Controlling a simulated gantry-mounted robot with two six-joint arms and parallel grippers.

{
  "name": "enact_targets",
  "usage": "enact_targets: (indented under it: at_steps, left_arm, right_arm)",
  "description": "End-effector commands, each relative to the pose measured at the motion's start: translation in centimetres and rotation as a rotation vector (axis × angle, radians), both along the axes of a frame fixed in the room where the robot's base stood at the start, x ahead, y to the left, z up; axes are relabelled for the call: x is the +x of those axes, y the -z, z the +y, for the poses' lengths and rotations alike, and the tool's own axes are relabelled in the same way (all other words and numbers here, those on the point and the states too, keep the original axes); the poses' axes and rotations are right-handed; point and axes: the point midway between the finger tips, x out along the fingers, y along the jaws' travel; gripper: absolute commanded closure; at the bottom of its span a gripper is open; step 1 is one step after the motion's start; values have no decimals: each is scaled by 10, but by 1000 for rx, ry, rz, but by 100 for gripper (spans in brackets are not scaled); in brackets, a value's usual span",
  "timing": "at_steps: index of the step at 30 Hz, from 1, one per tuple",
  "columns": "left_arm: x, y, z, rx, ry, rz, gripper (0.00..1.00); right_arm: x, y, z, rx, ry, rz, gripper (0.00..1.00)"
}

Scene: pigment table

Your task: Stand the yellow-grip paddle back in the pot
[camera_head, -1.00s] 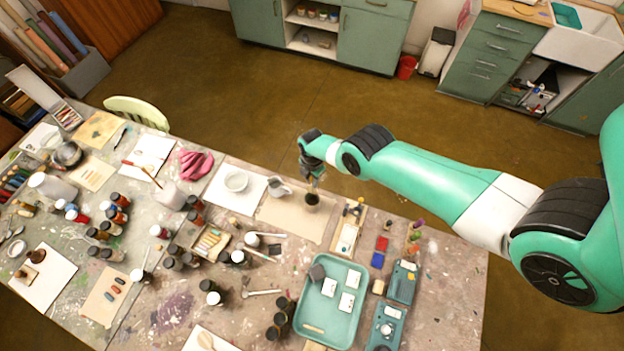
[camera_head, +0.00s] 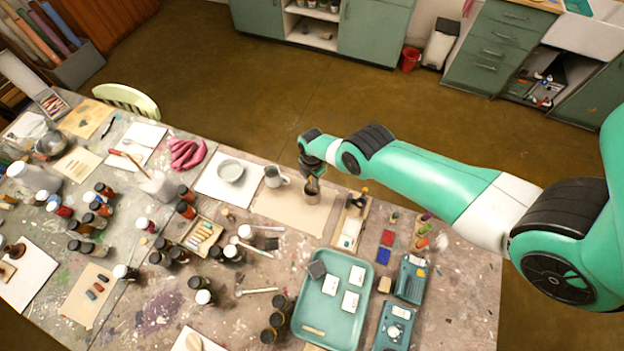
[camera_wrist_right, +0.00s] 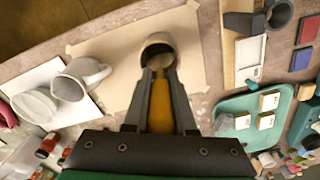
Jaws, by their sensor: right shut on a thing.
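The yellow-grip paddle is between the fingers of my right gripper (camera_head: 314,180). Its yellow grip (camera_wrist_right: 160,106) shows clearly in the right wrist view, where the gripper (camera_wrist_right: 160,78) is shut on it. The pot (camera_head: 313,197) is a small brownish-grey cup on a tan paper sheet (camera_head: 282,207), just below the gripper. In the right wrist view the pot (camera_wrist_right: 157,39) lies straight beyond the fingertips, and the paddle's pale far end (camera_wrist_right: 161,62) overlaps its mouth. I cannot tell how deep that end sits. My left gripper is out of view.
A grey pitcher (camera_head: 275,177) stands left of the pot. A wooden stand with a dark holder (camera_head: 356,200) is close on the right. A teal tray (camera_head: 318,322) lies nearer the front. Several paint jars crowd the table's left part.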

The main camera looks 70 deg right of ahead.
Motion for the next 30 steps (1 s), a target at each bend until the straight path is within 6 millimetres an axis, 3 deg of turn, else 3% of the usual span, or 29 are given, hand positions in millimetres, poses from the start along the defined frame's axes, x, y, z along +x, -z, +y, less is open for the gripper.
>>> enact_targets:
  at_steps: [3, 12, 13, 18, 30]
  left_arm:
    - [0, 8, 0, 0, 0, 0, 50]
    - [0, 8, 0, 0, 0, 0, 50]
    - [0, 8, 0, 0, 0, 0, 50]
    - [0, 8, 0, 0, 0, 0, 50]
    - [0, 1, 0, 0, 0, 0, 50]
  right_arm:
    - [0, 8, 0, 0, 0, 0, 100]
    - [0, 7, 0, 0, 0, 0, 100]
    - [0, 7, 0, 0, 0, 0, 72]
    - [0, 8, 0, 0, 0, 0, 42]
    - [0, 1, 0, 0, 0, 0, 41]
